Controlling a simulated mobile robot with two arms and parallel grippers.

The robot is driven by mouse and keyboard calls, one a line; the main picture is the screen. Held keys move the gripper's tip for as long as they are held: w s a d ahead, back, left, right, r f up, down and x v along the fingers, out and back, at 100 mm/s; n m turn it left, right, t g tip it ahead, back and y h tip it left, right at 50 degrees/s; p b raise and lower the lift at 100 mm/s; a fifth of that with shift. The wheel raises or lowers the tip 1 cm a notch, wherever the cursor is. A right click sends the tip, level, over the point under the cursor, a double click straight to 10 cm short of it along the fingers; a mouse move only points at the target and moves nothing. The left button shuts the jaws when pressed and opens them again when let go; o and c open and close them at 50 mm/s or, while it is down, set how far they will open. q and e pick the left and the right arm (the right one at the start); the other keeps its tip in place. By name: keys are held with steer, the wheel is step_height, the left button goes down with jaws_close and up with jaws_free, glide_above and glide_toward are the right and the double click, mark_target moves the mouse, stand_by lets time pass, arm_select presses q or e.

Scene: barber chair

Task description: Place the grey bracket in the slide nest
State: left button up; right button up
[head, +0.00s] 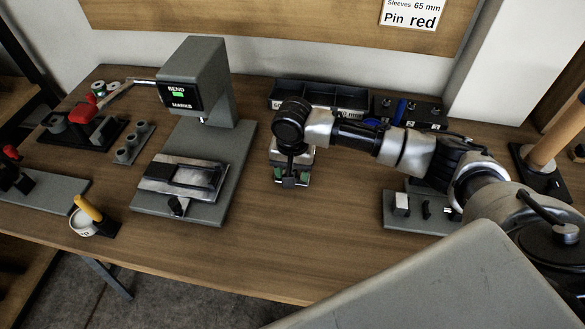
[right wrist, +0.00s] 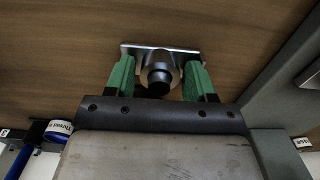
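The grey bracket (right wrist: 160,58) shows in the right wrist view as a flat bar with a round boss and a dark round end. My right gripper (right wrist: 160,76) has its green fingers on either side of the boss. Whether they touch it is unclear. In the head view, the right gripper (head: 290,181) points down, low over the middle of the table, and the bracket there is hidden. A silver plate with a dark recess (head: 183,177), apparently the slide nest, lies on the base of the grey bending press (head: 200,85). My left gripper is out of view.
A dark compartment bin (head: 318,97) stands behind my right arm. A grey fixture (head: 405,223) is right of the gripper, and a yellow-handled tool (head: 88,207) stands front left. The table between press and gripper is clear.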

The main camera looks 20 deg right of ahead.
steer(key=shift+o, duration=0.9)
